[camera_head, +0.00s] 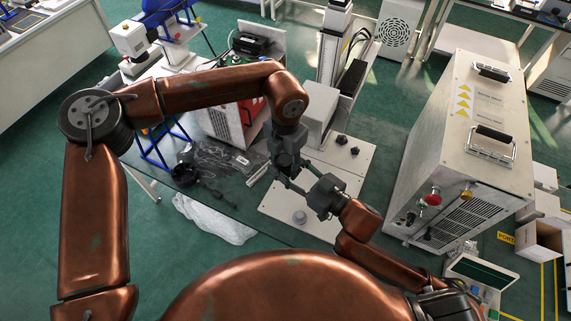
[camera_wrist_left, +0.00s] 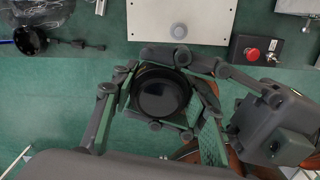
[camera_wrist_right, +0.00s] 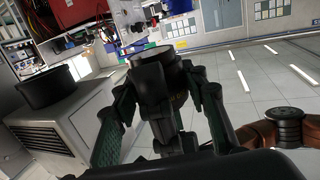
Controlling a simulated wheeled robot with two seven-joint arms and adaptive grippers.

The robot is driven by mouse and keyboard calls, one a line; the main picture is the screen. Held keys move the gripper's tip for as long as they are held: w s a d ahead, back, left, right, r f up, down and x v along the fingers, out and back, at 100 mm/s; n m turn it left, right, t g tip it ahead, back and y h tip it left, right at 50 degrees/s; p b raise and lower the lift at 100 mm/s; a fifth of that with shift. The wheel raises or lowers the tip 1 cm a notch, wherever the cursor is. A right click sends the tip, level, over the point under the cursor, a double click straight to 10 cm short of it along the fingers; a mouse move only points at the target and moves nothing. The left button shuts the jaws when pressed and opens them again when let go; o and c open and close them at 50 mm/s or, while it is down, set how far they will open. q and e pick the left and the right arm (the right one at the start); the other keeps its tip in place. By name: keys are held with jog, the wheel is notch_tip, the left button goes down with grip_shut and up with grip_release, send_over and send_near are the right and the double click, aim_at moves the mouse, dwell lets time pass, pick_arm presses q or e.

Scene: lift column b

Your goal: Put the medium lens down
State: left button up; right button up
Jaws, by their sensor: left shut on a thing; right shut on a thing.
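The medium lens, a black cylinder with a dark round face, shows in the left wrist view (camera_wrist_left: 162,97) between the fingers of my left gripper (camera_head: 286,174). My right gripper (camera_head: 307,182) comes in from the right, and its fingers reach the same lens. In the right wrist view a dark body, apparently this lens (camera_wrist_right: 154,84), sits between my right fingers. Both grippers are shut on it, above the floor in front of the bench. In the head view the lens is mostly hidden by the fingers.
A white plate (camera_head: 273,207) with black knobs lies close below and beyond the grippers. A black round part (camera_head: 184,173) and clear plastic wrap (camera_head: 222,158) lie on the left. A large grey cabinet (camera_head: 468,150) stands at right. A red-button box (camera_wrist_left: 257,50) is near the plate.

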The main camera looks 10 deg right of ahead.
pick_arm(q)
jog(key=shift+s+d, duration=0.2)
jog(key=shift+s, duration=0.05)
jog(key=c, duration=0.6)
pick_arm(e)
jog(key=shift+r, duration=0.1)
pick_arm(q)
jog(key=shift+c, duration=0.2)
pick_arm(e)
jog(key=o, duration=1.1)
jog(key=shift+c, duration=0.2)
pick_arm(q)
jog(key=shift+w+a, duration=0.1)
pick_arm(e)
jog(key=o, duration=0.5)
jog(key=shift+c, duration=0.2)
